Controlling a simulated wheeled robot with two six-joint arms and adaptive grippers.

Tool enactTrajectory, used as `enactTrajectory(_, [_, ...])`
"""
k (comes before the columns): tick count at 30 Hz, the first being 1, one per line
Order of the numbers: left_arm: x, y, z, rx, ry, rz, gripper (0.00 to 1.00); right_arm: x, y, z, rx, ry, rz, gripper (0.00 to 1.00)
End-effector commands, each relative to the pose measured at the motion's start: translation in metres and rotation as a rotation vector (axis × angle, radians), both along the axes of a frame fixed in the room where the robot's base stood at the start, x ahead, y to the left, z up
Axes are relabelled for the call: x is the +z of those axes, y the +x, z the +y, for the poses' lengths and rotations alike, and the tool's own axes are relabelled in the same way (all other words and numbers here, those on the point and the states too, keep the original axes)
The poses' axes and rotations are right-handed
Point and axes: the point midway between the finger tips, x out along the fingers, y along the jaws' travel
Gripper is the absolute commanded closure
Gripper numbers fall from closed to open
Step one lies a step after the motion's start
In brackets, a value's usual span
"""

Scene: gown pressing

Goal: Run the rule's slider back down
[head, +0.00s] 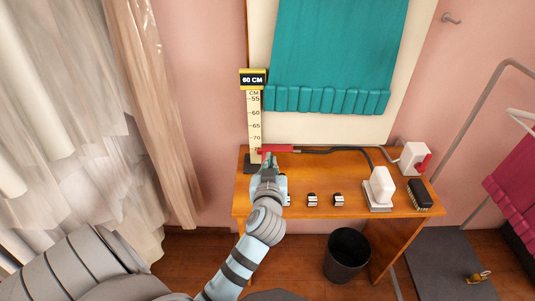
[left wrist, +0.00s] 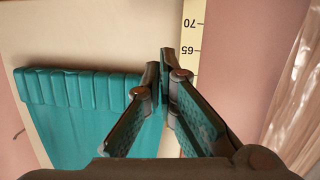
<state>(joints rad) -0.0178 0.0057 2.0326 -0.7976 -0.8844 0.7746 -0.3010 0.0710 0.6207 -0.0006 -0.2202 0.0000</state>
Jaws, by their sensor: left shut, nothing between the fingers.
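The rule (head: 254,115) stands upright against the wall, its numbers growing downward from 55 to 70. A yellow-edged black sign reading "60 CM" (head: 252,79) sits at its top. A red bar (head: 275,149) lies across the rule's lower end; I cannot tell whether it is the slider or part of the cabled thing beside it. My left gripper (head: 267,161) is just below the red bar, shut and empty. In the left wrist view the closed fingers (left wrist: 167,65) point toward the rule (left wrist: 190,40) near 65, contact unclear. My right gripper is not in view.
A teal gown (head: 335,50) hangs on a cream board (head: 400,100). The wooden table (head: 350,205) holds two small blocks (head: 325,200), a white device (head: 380,187), a dark brush (head: 419,194) and a black cable (head: 335,150). A black bin (head: 346,255) stands below.

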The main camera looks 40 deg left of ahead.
Motion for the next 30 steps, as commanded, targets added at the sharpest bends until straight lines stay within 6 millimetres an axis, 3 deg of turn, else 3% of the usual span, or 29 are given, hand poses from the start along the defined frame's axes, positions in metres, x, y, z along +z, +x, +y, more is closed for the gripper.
enactTrajectory(2, [-0.007, -0.006, 0.009, 0.04, 0.02, 0.048, 1.0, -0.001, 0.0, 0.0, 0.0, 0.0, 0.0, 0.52])
enactTrajectory(5, [-0.01, 0.001, 0.014, 0.038, 0.025, 0.055, 1.0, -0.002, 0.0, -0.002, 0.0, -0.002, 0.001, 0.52])
enactTrajectory(18, [-0.033, 0.07, 0.067, 0.038, 0.021, 0.053, 1.0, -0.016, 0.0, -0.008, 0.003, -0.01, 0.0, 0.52])
enactTrajectory(24, [-0.065, 0.07, 0.066, 0.037, 0.019, 0.053, 1.0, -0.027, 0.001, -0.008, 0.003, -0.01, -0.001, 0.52])
enactTrajectory(30, [-0.073, 0.07, 0.066, 0.037, 0.019, 0.052, 1.0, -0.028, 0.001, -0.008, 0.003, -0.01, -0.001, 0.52])
